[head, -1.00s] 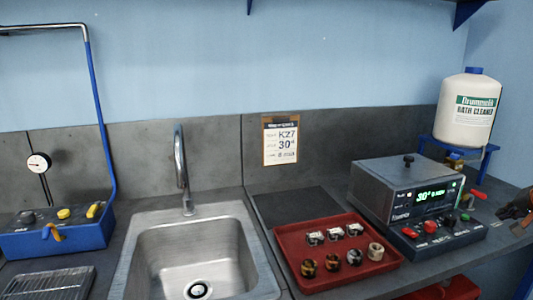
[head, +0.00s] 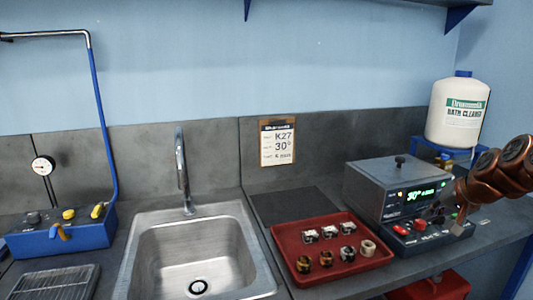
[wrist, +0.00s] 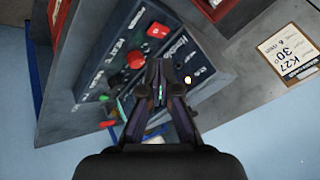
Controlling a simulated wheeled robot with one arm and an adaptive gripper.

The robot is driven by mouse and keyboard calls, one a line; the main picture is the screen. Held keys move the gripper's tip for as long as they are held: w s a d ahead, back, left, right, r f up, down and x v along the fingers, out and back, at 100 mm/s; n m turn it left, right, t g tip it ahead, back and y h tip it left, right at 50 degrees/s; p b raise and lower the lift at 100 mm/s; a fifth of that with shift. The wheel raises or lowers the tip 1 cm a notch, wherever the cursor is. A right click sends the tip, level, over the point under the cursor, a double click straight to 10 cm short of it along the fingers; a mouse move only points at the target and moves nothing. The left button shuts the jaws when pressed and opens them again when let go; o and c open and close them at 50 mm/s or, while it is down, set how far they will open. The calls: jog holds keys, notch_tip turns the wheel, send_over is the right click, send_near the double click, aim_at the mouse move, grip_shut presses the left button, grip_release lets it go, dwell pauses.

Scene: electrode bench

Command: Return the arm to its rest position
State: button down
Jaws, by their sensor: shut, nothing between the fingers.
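My arm (head: 500,170) reaches in from the right edge in the head view, in front of the control box. My gripper (head: 460,228) hangs at its end over the right part of the control panel. In the wrist view my gripper (wrist: 160,66) is shut with nothing between the fingers, and the panel lies beyond it. Whether the fingertips touch the panel cannot be told.
The grey bath unit (head: 385,185) with a lit display stands behind the panel. A red tray (head: 300,272) holds several small parts. A sink (head: 255,265) lies left of it. A white cleaner bottle (head: 458,110) sits on a blue stand. Open air lies above the bench.

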jog(key=s+a+f+n+g+p, duration=0.1)
jog(key=s+a+n+g, duration=0.1)
jog(key=s+a, duration=0.65)
jog(key=s+a+f+n+g+p, duration=0.15)
jog(key=s+a, duration=0.35)
jog(key=a, duration=0.6)
jog(key=s+a+f+n+g+h+p, duration=0.1)
jog(key=s+a+f+g, duration=0.1)
jog(key=s, duration=1)
jog(key=s+a+f+n+g+p, duration=0.1)
jog(key=s+f+n+g+p, duration=0.1)
jog(key=s, duration=1.1)
jog(key=shift+a+f+g+h, duration=0.4)
jog(key=shift+f+g, duration=0.1)
jog(key=shift+g, duration=0.35)
jog(key=shift+w, duration=0.1)
dwell(2.6)
